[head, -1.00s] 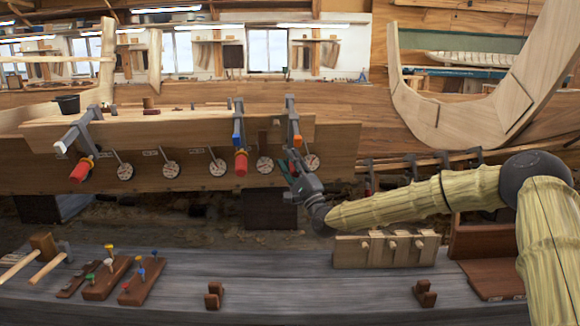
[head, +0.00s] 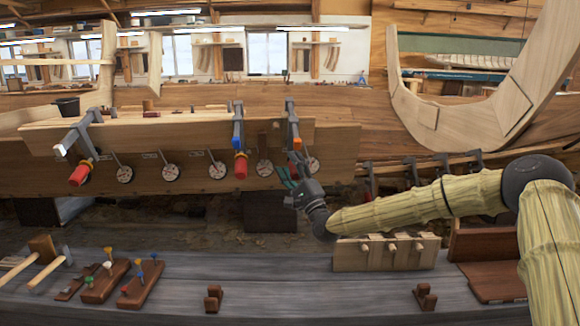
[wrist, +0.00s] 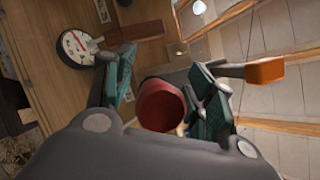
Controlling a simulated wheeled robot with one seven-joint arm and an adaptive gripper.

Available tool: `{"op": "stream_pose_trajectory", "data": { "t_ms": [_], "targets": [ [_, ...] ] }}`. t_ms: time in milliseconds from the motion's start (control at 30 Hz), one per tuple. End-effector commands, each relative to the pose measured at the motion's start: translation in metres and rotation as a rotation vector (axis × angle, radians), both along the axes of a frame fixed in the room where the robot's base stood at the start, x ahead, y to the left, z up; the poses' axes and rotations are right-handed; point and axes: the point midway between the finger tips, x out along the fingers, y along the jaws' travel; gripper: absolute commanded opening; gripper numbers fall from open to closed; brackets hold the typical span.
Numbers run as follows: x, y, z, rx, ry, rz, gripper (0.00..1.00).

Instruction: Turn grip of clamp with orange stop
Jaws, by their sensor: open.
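The clamp with the orange stop (head: 297,144) is the rightmost of the clamps on the near plank. Its red grip (head: 294,171) hangs below, partly covered by my gripper (head: 289,181). In the wrist view the red grip (wrist: 162,104) stands end-on between the two green-padded fingers of my open gripper (wrist: 160,92). A gap shows on its left; on the right it is close to the finger, and I cannot tell if they touch. The orange stop (wrist: 266,71) is beyond the right finger.
A clamp with a blue stop (head: 238,142) and a clamp with a white stop (head: 60,149) hang to the left, both with red grips. Round dials (head: 264,168) line the plank; one (wrist: 76,46) is near the left finger. The grey bench (head: 320,295) lies below.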

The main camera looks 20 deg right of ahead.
Motion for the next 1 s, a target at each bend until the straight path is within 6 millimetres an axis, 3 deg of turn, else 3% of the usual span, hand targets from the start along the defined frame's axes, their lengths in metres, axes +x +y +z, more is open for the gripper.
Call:
{"op": "stream_pose_trajectory", "data": {
  "t_ms": [600,1000],
  "targets": [
    [-0.078,-0.025,-0.057,0.000,0.000,-0.001,0.55],
    [-0.089,-0.028,-0.065,0.000,0.000,-0.001,0.55]
  ]
}}
